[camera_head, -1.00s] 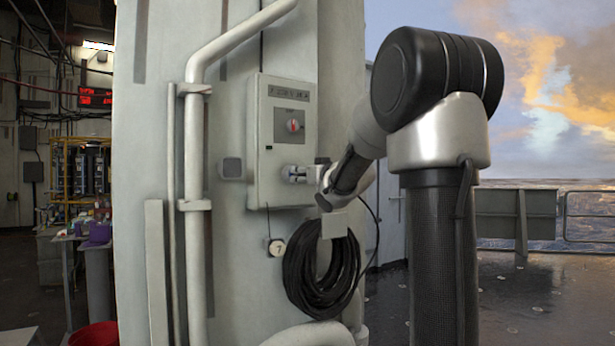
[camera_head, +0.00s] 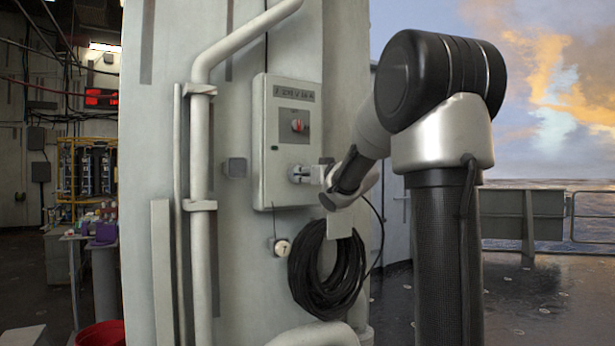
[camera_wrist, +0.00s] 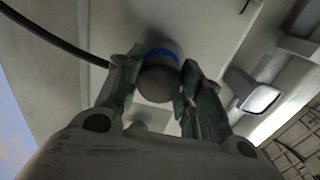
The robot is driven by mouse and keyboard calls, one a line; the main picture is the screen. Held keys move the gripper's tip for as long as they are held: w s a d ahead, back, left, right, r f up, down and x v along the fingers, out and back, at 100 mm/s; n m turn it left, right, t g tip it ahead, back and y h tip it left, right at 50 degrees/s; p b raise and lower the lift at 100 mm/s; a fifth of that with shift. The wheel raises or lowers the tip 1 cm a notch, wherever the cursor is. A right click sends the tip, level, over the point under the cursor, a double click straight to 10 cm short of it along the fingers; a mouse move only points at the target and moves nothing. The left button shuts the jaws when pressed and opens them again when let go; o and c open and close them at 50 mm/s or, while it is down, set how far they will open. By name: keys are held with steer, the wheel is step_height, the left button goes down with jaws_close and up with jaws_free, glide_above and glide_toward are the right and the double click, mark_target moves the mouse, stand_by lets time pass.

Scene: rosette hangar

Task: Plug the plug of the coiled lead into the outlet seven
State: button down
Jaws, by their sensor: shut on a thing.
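My gripper (camera_head: 304,174) is at the box's lower front. In the wrist view my gripper (camera_wrist: 163,88) is shut on the plug (camera_wrist: 158,84), a grey cylinder with a blue band. The coiled lead (camera_head: 303,285) hangs in a black coil below my gripper. The outlet's face is hidden, and I cannot tell whether the plug is seated in it.
A thick white pipe (camera_head: 200,150) runs up the column left of the box. A small grey block (camera_head: 236,168) sits between them. A black cable (camera_wrist: 55,38) crosses the wrist view's upper left. A red bucket (camera_head: 101,334) stands at lower left. Wet deck and a railing lie right.

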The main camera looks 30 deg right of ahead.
steer(key=shift+w, duration=0.6)
steer(key=c, duration=0.8)
jaws_free()
steer(key=shift+s, duration=0.1)
